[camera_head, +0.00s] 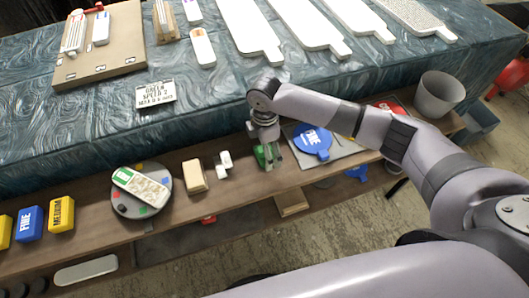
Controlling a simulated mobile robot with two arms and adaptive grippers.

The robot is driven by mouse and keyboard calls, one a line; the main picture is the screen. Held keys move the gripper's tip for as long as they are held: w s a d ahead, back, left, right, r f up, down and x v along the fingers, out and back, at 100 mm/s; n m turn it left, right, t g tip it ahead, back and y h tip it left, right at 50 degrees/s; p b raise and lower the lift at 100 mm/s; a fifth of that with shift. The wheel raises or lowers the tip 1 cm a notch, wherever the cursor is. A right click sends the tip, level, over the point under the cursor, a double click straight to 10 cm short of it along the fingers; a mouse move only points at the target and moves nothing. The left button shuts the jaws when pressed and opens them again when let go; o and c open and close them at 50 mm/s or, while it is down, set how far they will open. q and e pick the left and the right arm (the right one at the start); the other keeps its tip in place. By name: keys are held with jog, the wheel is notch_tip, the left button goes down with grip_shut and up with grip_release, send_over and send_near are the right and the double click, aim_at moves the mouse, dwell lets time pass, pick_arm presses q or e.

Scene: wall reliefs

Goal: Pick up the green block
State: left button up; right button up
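The green block (260,156) is on the wooden shelf in front of the blue-green table, partly hidden by my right gripper (269,160). That gripper reaches in from the right and points down at the block, with its fingers at or around it. The view is too small to tell whether the fingers are closed on it. My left gripper is not in view.
A white block (224,163) and a cream block (194,176) lie just left of the gripper. A grey board with a blue paddle-shaped piece (313,141) is close on the right. A round grey palette (157,174) and yellow and blue boxes (31,223) stand further left.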

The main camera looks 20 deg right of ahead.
jog(key=shift+f, duration=0.6)
jog(key=shift+c, duration=0.5)
jog(key=c, duration=1.1)
jog(key=shift+r, duration=0.1)
jog(key=shift+c, duration=0.2)
notch_tip(320, 180, up, 20)
jog(key=p, duration=0.1)
